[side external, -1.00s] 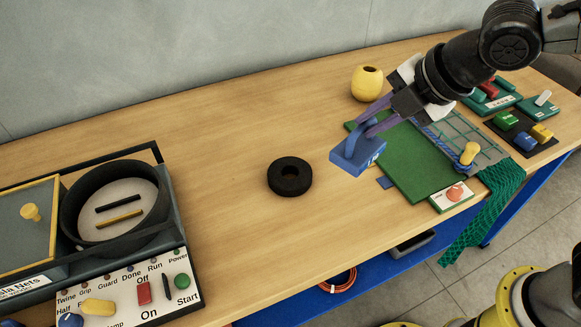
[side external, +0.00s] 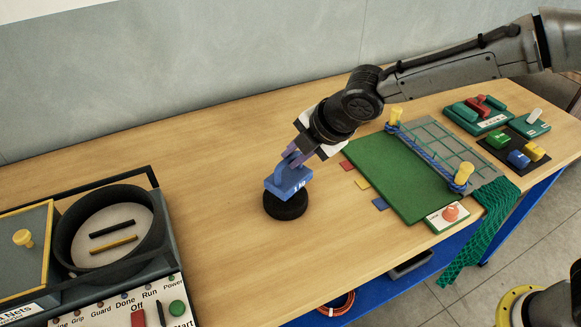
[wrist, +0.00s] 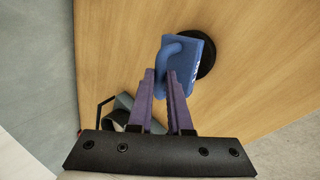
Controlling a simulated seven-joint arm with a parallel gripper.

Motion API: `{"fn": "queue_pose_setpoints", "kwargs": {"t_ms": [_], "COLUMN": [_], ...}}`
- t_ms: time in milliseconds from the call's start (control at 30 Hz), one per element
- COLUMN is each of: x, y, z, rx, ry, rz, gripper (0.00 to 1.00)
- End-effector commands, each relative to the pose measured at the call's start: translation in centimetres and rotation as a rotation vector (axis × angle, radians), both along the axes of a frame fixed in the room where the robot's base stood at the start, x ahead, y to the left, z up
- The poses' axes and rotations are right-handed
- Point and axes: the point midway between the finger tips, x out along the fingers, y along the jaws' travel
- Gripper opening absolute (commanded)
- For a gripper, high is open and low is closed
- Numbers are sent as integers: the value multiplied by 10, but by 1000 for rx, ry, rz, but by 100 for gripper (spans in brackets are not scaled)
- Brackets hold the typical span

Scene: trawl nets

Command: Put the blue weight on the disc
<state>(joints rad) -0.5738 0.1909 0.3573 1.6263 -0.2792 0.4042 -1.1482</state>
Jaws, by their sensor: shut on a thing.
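The blue weight (side external: 290,182) is a block with a loop handle and white marking on its side. My gripper (side external: 291,158) is shut on its handle, from above. In the side external view the weight is right over the black disc (side external: 285,208), covering most of its top. I cannot tell whether it touches the disc or hangs just above it. In the wrist view the weight (wrist: 190,62) lies in front of my gripper (wrist: 165,78), and the disc (wrist: 207,58) shows behind its right side. The disc's centre hole is hidden.
A machine with a round black drum (side external: 72,235) and a control panel stands at left. A green mat (side external: 395,175), a net frame (side external: 445,150) and a red-button box (side external: 449,213) lie at right. Bare wood surrounds the disc.

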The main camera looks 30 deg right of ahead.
Motion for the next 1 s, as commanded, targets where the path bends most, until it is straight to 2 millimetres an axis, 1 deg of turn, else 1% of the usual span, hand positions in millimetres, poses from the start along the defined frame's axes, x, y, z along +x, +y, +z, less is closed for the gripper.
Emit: {"fn": "queue_pose_setpoints", "kwargs": {"t_ms": [33, 167, 267, 400, 500, 900, 933, 1000], "x": [3, 6, 11, 10, 10, 10, 8, 8], "y": [2, 4, 6, 6, 6, 6, 5, 5], "z": [4, -1, -10, -29, -36, -39, -44, -44], "rx": [8, 7, 6, 6, 8, 7, -1, 0], "ry": [-11, -11, -8, -8, -10, -11, 0, 0], "rz": [1, 0, 0, 0, 0, 2, 1, 0], "gripper": [0, 0, 0, 0, 0, 0, 21, 33]}}
